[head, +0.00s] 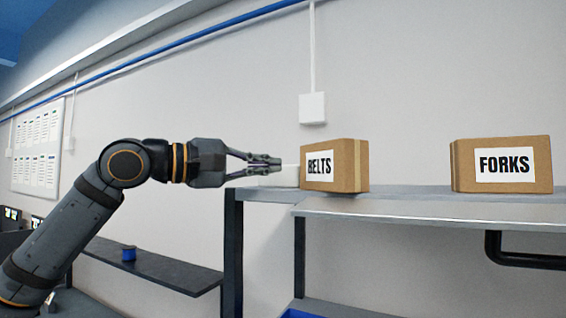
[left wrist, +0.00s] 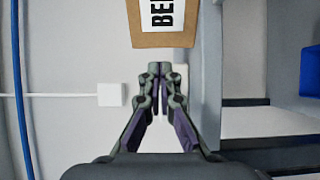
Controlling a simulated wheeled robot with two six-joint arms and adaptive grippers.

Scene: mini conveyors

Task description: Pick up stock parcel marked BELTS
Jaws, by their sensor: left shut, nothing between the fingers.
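The brown box marked BELTS (head: 352,166) stands upright on the top shelf (head: 420,191), near its left end. My left gripper (head: 278,161) points right towards it, level with the box and a short gap to its left. The fingers are shut and hold nothing. In the left wrist view the closed fingertips (left wrist: 160,68) are just short of the BELTS box (left wrist: 166,40), whose label is cut off by the top edge. My right gripper is not in view.
A brown box marked FORKS (head: 542,170) stands to the right on the same shelf, with clear shelf between the boxes. A white wall box (head: 312,108) is behind BELTS. A lower dark shelf (head: 160,272) holds a small blue item (head: 129,253).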

